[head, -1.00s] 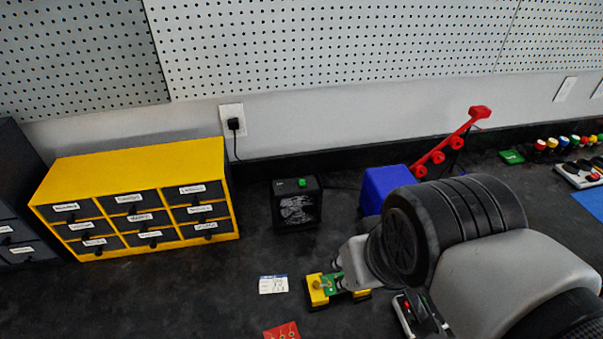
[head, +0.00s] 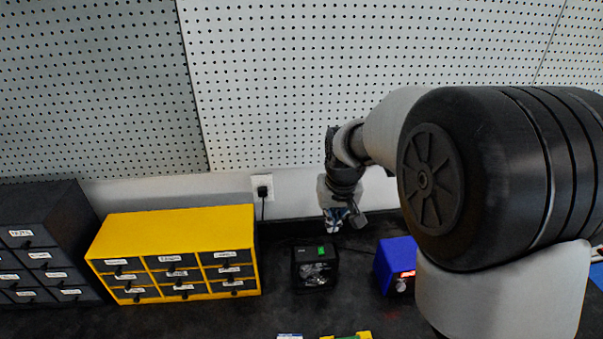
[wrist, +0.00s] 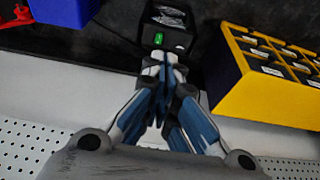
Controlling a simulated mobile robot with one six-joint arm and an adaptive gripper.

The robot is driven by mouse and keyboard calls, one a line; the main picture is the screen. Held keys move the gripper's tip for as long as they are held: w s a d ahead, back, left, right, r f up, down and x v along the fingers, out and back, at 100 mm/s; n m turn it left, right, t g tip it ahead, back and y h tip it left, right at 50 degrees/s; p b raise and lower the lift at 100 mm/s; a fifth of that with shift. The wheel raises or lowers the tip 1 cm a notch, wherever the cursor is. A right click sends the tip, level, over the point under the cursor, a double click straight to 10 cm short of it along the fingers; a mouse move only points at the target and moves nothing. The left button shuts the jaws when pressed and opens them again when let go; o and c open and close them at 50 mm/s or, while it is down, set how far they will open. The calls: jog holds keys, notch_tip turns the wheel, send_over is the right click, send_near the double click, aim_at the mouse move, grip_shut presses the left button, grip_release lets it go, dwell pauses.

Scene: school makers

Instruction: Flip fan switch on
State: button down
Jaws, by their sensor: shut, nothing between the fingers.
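The fan is a small black box (head: 316,275) with a grille on its front, on the dark bench right of the yellow drawer cabinet. A green switch (head: 321,251) sits on its top; it also shows in the wrist view (wrist: 158,38). Whether the switch is on or off is too small to tell. My gripper (head: 335,227) is shut and empty, just above and behind the fan top. In the wrist view its fingertips (wrist: 160,57) are close to the green switch; I cannot tell whether they touch.
The yellow drawer cabinet (head: 180,221) stands left of the fan, with a dark drawer cabinet (head: 40,210) beyond it. A blue box (head: 393,256) with a lit red display is to the right. A wall outlet (head: 262,187) with a plug is behind, below the pegboard (head: 290,90).

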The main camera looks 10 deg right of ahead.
jog(key=p, duration=0.4)
send_over(321, 249)
jog(key=s, duration=0.3)
notch_tip(321, 249, down, 6)
jog(key=shift+w+r, duration=0.2)
jog(key=shift+w, duration=0.05)
jog(key=shift+f+g, duration=0.1)
jog(key=shift+g, duration=0.2)
jog(key=x, duration=0.8)
jog(key=s+x, duration=0.1)
jog(key=x, duration=0.3)
jog(key=shift+w+f+b, duration=0.1)
jog(key=shift+f+b, duration=0.25)
jog(key=shift+b, duration=0.05)
jog(key=shift+f, duration=0.55)
jog(key=shift+f, duration=0.1)
